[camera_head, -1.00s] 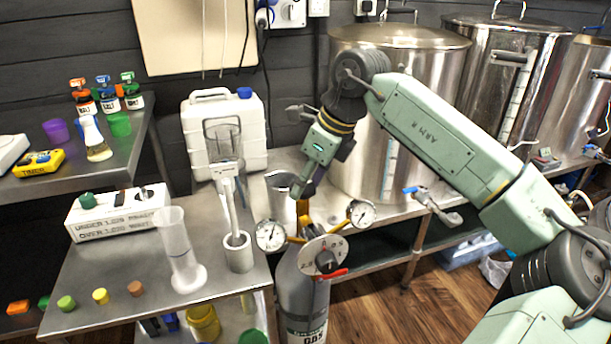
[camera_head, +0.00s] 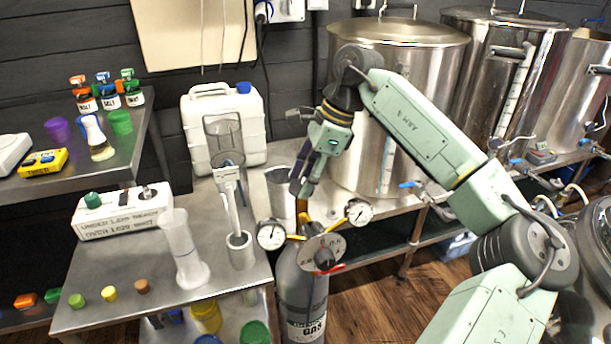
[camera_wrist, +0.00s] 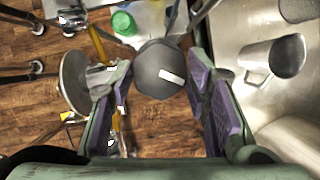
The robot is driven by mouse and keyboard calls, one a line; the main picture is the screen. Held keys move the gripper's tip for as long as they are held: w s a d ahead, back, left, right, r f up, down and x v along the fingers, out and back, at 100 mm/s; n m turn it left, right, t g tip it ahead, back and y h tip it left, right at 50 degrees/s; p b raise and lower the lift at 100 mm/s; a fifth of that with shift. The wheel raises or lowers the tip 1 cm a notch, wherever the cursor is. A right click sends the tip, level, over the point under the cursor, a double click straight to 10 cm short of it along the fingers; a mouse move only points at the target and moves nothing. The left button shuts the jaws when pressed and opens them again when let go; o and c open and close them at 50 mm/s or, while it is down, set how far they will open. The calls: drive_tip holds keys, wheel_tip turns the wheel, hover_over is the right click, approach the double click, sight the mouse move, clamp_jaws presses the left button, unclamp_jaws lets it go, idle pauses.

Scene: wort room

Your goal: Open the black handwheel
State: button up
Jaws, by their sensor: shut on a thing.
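The black handwheel (camera_wrist: 152,62) shows in the wrist view as a dark, many-sided knob with a white mark on its face. My gripper (camera_wrist: 160,88) has one purple-padded finger on each side of it and is shut on it. In the head view my gripper (camera_head: 303,188) points down at the top of the grey gas cylinder (camera_head: 301,285), just above the brass valve. There the fingers mostly hide the handwheel.
A steel jug (camera_head: 281,195) stands just behind. A bench with a cylinder glass (camera_head: 184,250) is at left; large steel pots (camera_head: 400,100) are behind.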

drive_tip(key=shift+s+f, duration=0.1)
drive_tip(key=shift+f, duration=0.05)
drive_tip(key=o, duration=1.2)
drive_tip(key=shift+c, duration=0.2)
drive_tip(key=v, duration=1.2)
